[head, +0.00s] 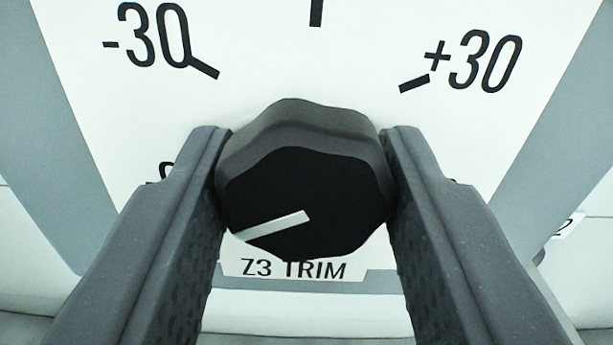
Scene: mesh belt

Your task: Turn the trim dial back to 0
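The trim dial is a dark grey lobed knob with a black face (308,190) in the middle of the head view. Its white pointer line (270,225) points left and slightly down, well below the -30 mark. My gripper (307,145) has one finger on each side of the dial, and both fingers appear to touch its sides, so it looks shut on it. The "Z3 TRIM" label (293,269) shows just below the dial, its top edge partly covered.
The white scale plate (315,65) carries "-30" (148,36) at left, "+30" (474,61) at right and an unlabelled tick (316,12) at top centre. Another marking at left is mostly hidden by my left finger. Grey borders flank the plate.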

